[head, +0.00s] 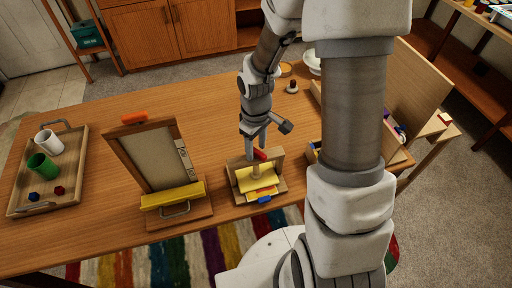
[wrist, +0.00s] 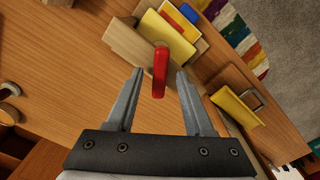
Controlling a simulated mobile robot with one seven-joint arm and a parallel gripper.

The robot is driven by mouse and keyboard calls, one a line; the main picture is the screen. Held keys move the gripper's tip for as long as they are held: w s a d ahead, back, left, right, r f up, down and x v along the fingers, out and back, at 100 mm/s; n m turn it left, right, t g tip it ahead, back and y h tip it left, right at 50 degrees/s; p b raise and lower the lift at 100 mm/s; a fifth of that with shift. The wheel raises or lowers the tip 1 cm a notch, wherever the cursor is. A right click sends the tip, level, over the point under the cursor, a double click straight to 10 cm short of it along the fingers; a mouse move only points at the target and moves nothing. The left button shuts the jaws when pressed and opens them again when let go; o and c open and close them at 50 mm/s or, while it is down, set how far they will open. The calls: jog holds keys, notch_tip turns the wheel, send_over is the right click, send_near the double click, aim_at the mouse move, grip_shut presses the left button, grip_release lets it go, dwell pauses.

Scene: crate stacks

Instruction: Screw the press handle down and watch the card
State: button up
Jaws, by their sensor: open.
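The press (head: 240,181) is a small wooden frame near the table's front edge, with a screw post in its middle. Its red handle (wrist: 160,72) sits on top and shows in the head view (head: 260,155) just below my fingertips. A yellow card or plate (head: 258,181) lies in the press, with red and blue pieces at its front. My gripper (wrist: 157,88) is open, with one finger on each side of the red handle in the wrist view. I cannot tell whether the fingers touch the handle.
A framed board (head: 149,157) with a yellow bar stands left of the press. A wooden tray (head: 74,178) with a green cup (head: 42,167) and a white cup (head: 48,142) lies at the far left. A small knob-like object (head: 292,87) stands behind. The table between is clear.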

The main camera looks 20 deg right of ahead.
jog(key=shift+f, duration=0.2)
grip_shut()
dwell(0.3)
jog(key=shift+m+b, duration=0.3)
jog(key=shift+m, duration=1.1)
